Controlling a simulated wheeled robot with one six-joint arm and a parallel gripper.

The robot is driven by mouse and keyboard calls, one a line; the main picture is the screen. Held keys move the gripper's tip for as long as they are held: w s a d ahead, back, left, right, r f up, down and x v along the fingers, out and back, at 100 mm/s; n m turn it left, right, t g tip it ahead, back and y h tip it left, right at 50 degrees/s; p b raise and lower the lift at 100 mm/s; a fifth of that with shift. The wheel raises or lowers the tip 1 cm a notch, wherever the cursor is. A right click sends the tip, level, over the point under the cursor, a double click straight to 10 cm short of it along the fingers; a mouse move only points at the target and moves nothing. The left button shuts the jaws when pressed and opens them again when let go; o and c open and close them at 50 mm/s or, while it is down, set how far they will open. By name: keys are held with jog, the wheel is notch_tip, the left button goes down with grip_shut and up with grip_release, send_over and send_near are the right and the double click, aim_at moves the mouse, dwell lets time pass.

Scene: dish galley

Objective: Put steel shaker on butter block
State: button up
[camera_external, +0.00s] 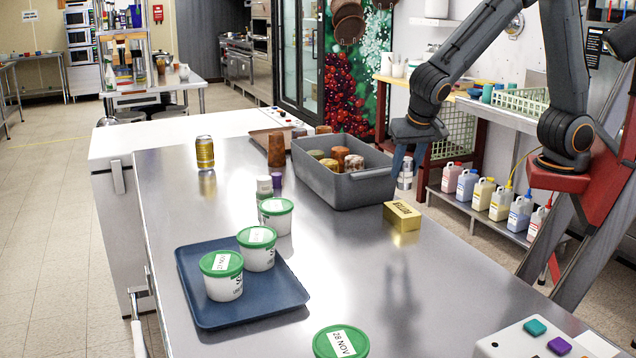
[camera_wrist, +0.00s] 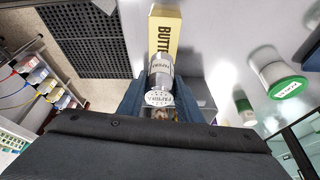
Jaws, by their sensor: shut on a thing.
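The steel shaker (camera_wrist: 160,82), silver with a pale printed label, is between the two blue fingers of my gripper (camera_wrist: 162,98) in the wrist view. In the external view my gripper (camera_external: 402,160) points down with the shaker (camera_external: 405,175) in it, held in the air. The butter block (camera_external: 401,222), a gold box marked BUTTER, lies on the steel counter beneath and near the gripper. In the wrist view the butter block (camera_wrist: 165,32) shows just beyond the shaker; the gap between them is hard to judge.
A grey bin (camera_external: 345,187) with several jars stands left of the butter block. A blue tray (camera_external: 265,315) with white tubs lies on the steel counter (camera_external: 340,260), and another green-lidded tub (camera_external: 341,343) is in front. A button box (camera_external: 540,342) is at lower right.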

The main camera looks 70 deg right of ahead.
aim_at(404, 184)
jog(key=shift+f+p, duration=0.45)
jog(key=shift+f, duration=2.3)
jog(key=shift+f, duration=0.2)
jog(key=o, duration=1.1)
jog(key=shift+r, duration=0.2)
jog(key=shift+a+r, duration=0.15)
jog(key=shift+r, duration=0.15)
jog(key=b+v, duration=0.2)
jog(key=v, duration=0.9)
jog(key=shift+r, duration=0.2)
